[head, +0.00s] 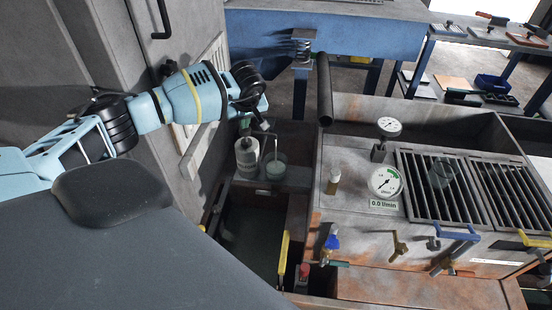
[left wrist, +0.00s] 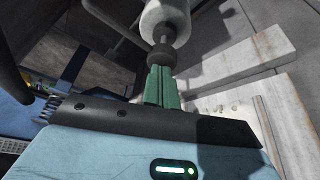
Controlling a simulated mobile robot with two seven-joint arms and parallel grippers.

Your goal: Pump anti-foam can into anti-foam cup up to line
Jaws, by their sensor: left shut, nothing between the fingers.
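The anti-foam can (head: 246,160) is a white bottle with a dark pump top, standing on a ledge left of centre in the head view. The clear anti-foam cup (head: 276,168) stands just right of it, with pale liquid inside; its line cannot be made out. A thin spout reaches from the can towards the cup. My left gripper (head: 262,125) is over the can, its green fingers shut and empty. In the left wrist view the fingertips (left wrist: 161,70) are at the dark pump top of the white can (left wrist: 165,20); contact cannot be told. My right gripper is out of view.
A grey cabinet (head: 160,50) stands close behind my left arm. An upright dark pipe (head: 324,90) is right of the cup. A steel housing with gauges (head: 385,181), grates (head: 440,200) and valves fills the right. An open pit (head: 250,225) lies in front of the ledge.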

